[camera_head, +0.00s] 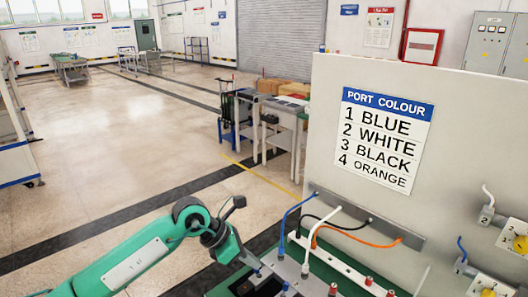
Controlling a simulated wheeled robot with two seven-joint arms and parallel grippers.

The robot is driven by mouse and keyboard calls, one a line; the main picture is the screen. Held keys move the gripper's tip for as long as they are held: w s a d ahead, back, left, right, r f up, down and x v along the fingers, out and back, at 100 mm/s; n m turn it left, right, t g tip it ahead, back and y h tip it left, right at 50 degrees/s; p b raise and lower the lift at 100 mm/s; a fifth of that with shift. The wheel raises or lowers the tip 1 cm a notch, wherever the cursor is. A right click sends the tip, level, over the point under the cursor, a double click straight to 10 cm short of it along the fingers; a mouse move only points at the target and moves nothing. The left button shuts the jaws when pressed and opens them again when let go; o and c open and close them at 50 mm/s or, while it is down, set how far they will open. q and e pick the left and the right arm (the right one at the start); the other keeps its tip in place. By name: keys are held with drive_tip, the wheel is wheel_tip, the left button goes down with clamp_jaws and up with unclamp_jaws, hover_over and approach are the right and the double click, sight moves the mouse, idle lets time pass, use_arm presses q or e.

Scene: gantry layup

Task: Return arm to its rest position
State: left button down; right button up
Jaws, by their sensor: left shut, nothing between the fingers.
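My left arm (130,262), green, reaches in from the lower left. My left gripper (260,271) is small and dark in this view, at the near left end of a workbench. It is shut with nothing between its fingers. Close to it, a blue cable (284,222), a white cable (310,243), a black cable (345,227) and an orange cable (362,241) run from a grey strip (415,241) on the panel. The lower ends of some cables are hard to make out. My right gripper is out of view.
An upright panel (470,130) behind the bench bears a port colour sign (387,138). Red-topped posts (368,281) stand on the bench. Open floor (110,140) lies left, with tables (285,113) beyond.

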use_arm(q)
drive_tip(key=s+d+r+n+h, duration=0.1)
drive_tip(key=s+d+r+h, duration=0.25)
drive_tip(key=d+h, duration=0.2)
wheel_tip(320, 180, up, 10)
drive_tip(key=s+a+n+t+h, duration=0.1)
drive_tip(key=s+n+t+h, duration=0.1)
drive_tip(key=n+t+h, duration=0.75)
drive_tip(key=w+a+f+n+t+y, duration=0.1)
drive_tip(key=a+f+n+t+y, duration=0.35)
drive_tip(key=a+n+y, duration=0.7)
drive_tip(key=w+a+f+n+t+y, duration=0.1)
drive_tip(key=a+f+n+t+y, duration=0.35)
drive_tip(key=n+y, duration=0.8)
drive_tip(key=s+a+f+n+g, duration=0.4)
drive_tip(key=f+n, duration=0.4)
drive_tip(key=s+a+f+n+g+h, duration=0.1)
drive_tip(key=s+f+n+g, duration=0.2)
drive_tip(key=s+f+g, duration=0.6)
drive_tip(key=s+a+f+n+g, duration=0.25)
drive_tip(key=s+f, duration=0.35)
drive_tip(key=s, duration=0.7)
wheel_tip(320, 180, down, 30)
drive_tip(key=g, duration=0.2)
drive_tip(key=s+a+f+g, duration=0.1)
drive_tip(key=s+a+f, duration=0.1)
drive_tip(key=s+f, duration=1.8)
drive_tip(key=shift+a+f+m, duration=0.25)
drive_tip(key=shift+a+m, duration=0.1)
drive_tip(key=shift+m, duration=0.05)
